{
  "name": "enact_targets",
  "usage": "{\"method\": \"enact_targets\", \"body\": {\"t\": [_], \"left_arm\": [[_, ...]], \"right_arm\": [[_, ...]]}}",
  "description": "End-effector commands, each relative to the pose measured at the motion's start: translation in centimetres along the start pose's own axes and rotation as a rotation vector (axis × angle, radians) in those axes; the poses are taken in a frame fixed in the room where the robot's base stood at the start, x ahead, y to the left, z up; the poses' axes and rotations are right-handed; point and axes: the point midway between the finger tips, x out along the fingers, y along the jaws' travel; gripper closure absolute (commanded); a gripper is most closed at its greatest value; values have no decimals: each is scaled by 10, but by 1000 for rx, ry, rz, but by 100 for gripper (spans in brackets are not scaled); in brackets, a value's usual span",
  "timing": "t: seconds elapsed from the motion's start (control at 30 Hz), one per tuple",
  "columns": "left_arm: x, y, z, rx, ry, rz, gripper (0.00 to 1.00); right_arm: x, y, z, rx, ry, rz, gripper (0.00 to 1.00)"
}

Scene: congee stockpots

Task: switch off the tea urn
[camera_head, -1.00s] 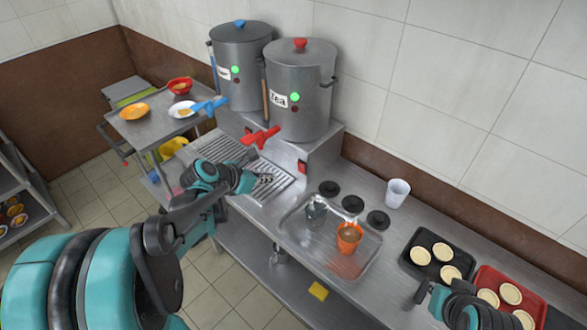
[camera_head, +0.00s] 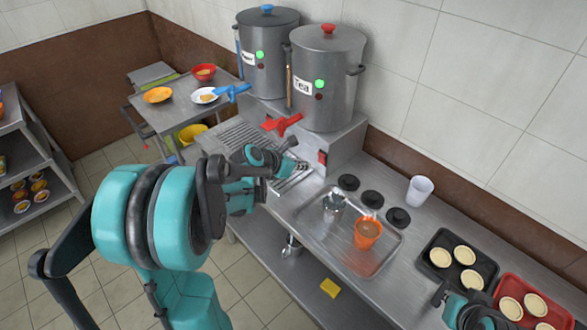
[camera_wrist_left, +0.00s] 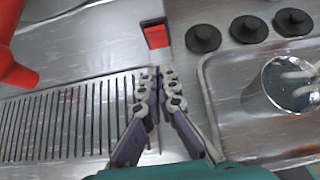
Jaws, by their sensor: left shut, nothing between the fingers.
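The tea urn (camera_head: 325,85) is a grey stockpot with a red knob, a "Tea" label and a lit green light above a dark one. It stands on a metal stand with a red rocker switch (camera_head: 322,158) on its front. The switch shows in the left wrist view (camera_wrist_left: 157,35), straight ahead of the fingertips and apart from them. My left gripper (camera_head: 299,166) is shut and empty by the drip grate, just in front of the stand; its fingers (camera_wrist_left: 164,78) are together. My right gripper (camera_head: 439,296) is at the lower right, its fingers too small to judge.
A second urn (camera_head: 266,50) with a blue knob stands left of the tea urn. The red tap (camera_head: 282,124) juts out left of the switch. A metal tray (camera_head: 335,255) holds an orange cup (camera_head: 368,232) and a metal jug. Black discs and a white cup stand behind it.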

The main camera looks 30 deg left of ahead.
Motion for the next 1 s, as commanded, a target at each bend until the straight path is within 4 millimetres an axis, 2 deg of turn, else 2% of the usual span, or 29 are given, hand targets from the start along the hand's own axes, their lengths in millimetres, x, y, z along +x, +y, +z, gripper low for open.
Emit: {"method": "enact_targets", "body": {"t": [0.03, 0.07, 0.3, 0.73, 0.87, 1.0], "left_arm": [[13, -1, -2, 1, 0, -2, 100], [17, -1, 0, 2, 0, -3, 100], [35, 0, 23, 1, 1, -1, 100], [38, 0, 29, 0, 0, 0, 100], [43, 0, 39, 2, 6, -1, 100], [43, 0, 36, 0, 5, 0, 100]], "right_arm": [[6, 0, 4, 0, 0, 0, 100], [7, 0, 5, 0, 0, 0, 100], [12, 0, 8, 0, 0, 0, 100], [12, 0, 9, 0, 0, 0, 100], [7, 0, 5, 0, 0, 0, 100], [9, 0, 6, 0, 0, 0, 100]]}}
